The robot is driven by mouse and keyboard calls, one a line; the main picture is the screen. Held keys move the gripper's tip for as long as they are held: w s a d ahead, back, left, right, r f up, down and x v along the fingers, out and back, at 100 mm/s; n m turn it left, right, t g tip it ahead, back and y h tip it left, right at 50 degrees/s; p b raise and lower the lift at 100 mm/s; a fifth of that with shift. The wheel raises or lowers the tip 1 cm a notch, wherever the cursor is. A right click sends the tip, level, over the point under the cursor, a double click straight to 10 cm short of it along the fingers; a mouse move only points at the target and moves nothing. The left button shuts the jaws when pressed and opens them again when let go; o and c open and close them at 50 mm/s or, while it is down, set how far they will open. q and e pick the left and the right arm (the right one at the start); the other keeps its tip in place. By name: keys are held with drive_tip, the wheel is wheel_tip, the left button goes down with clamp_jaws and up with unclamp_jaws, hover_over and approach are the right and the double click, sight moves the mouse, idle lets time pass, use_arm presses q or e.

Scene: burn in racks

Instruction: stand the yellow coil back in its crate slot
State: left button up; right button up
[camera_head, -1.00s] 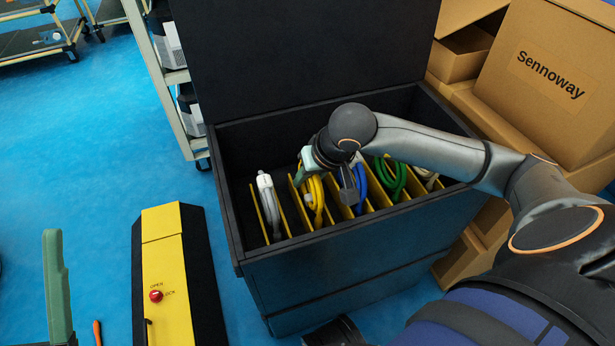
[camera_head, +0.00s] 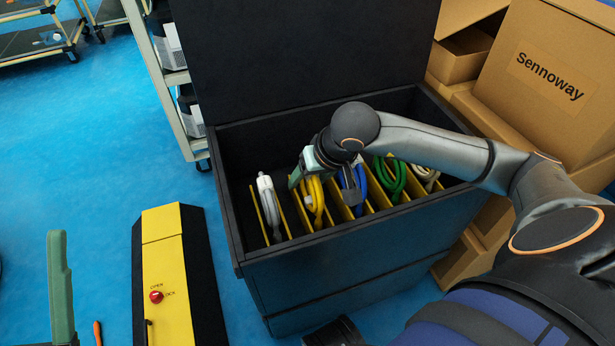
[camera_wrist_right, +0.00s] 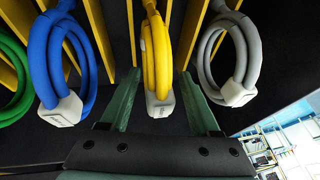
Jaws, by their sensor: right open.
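The yellow coil (camera_head: 316,201) stands upright in a slot of the dark crate (camera_head: 345,240), between yellow dividers. In the right wrist view the yellow coil (camera_wrist_right: 157,55) hangs down with its pale connector toward me. My right gripper (camera_head: 322,182) is over the crate. Its green fingers (camera_wrist_right: 162,104) are spread open, one on each side of the yellow coil, with gaps visible. The lower part of the coil is hidden in the head view. A green finger-like part at the lower left looks like my left gripper (camera_head: 58,290); its jaw state does not show.
A white-grey coil (camera_head: 268,205) stands left of the yellow one; a blue coil (camera_head: 353,188) and a green coil (camera_head: 391,178) stand to its right. The raised lid (camera_head: 300,60) is behind. Cardboard boxes (camera_head: 545,75) are at the right. A yellow-black case (camera_head: 168,265) stands left.

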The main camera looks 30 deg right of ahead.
use_arm(q)
drive_tip(key=shift+s+a+r+p, duration=0.1)
drive_tip(key=shift+a+r+p, duration=0.05)
drive_tip(key=shift+r+p, duration=0.9)
drive_tip(key=shift+s+a+r+p, duration=0.15)
drive_tip(key=shift+r+p, duration=0.6)
drive_tip(key=shift+r, duration=0.5)
use_arm(e)
drive_tip(key=v, duration=1.1)
drive_tip(key=shift+s+r, duration=0.15)
drive_tip(key=shift+r, duration=0.15)
use_arm(q)
drive_tip(key=shift+w, duration=0.1)
drive_tip(key=shift+r+t, duration=0.1)
drive_tip(key=shift+t, duration=0.2)
